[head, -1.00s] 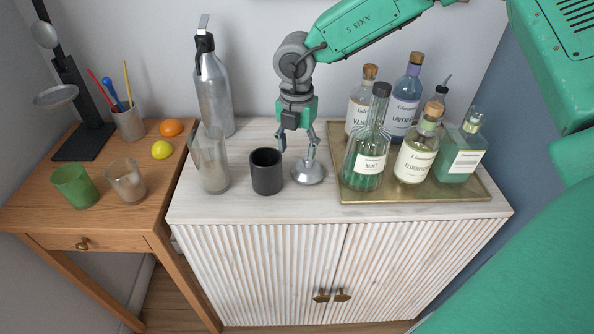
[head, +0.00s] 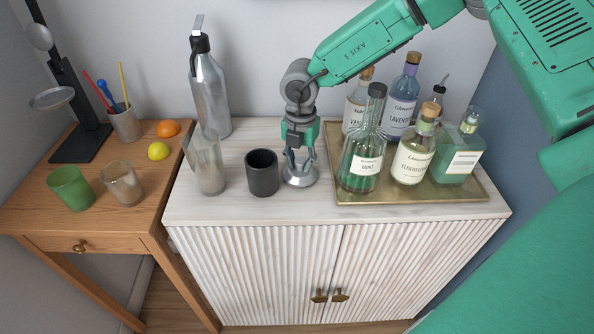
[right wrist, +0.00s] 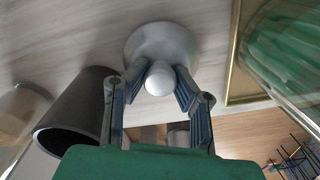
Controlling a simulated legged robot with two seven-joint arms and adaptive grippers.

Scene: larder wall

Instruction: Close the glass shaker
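The glass shaker (head: 207,163) is a tall clear tumbler near the left edge of the white cabinet top; its mouth looks uncovered. A silver domed lid with a round knob (head: 300,177) sits on the cabinet top, right of the dark cup. My right gripper (head: 299,164) points down over this lid. In the right wrist view the two fingertips close in on either side of the knob of the lid (right wrist: 143,46) and seem to touch it. The lid still rests on the surface. My left gripper is not in view.
A dark cup (head: 263,173) stands between shaker and lid. A brass tray (head: 412,192) with several bottles is close on the right. A silver bottle (head: 211,95) stands behind the shaker. A wooden side table (head: 112,220) at left holds a green cup, a glass and fruit.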

